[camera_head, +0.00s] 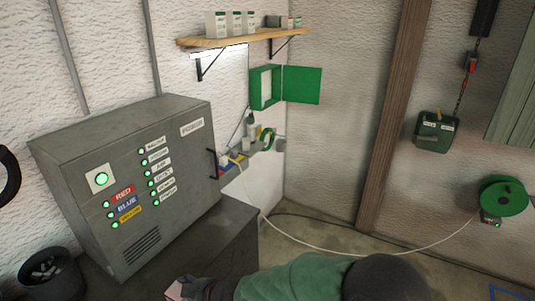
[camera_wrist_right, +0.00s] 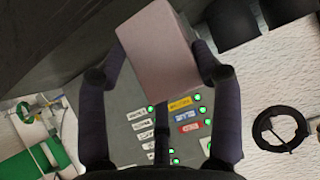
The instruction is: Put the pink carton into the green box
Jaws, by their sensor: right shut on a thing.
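The pink carton (camera_head: 174,289) is at the bottom edge of the head view, partly cut off. In the right wrist view the carton (camera_wrist_right: 158,50) fills the upper middle, tilted. My right gripper (camera_head: 190,287) is shut on it; in the wrist view its dark fingers (camera_wrist_right: 160,70) lie on both sides of the carton. An open green box (camera_head: 263,88) hangs on the wall below the shelf, its green door (camera_head: 302,85) swung out to the right. The carton is well apart from the box, nearer to me. My left gripper is not in view.
A grey control cabinet (camera_head: 130,180) with green lights stands left of the carton's path to the wall. A wooden shelf (camera_head: 240,37) with white cartons is above the green box. A cluttered ledge (camera_head: 245,155) lies below it. A pale cable (camera_head: 330,252) hangs across the right side.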

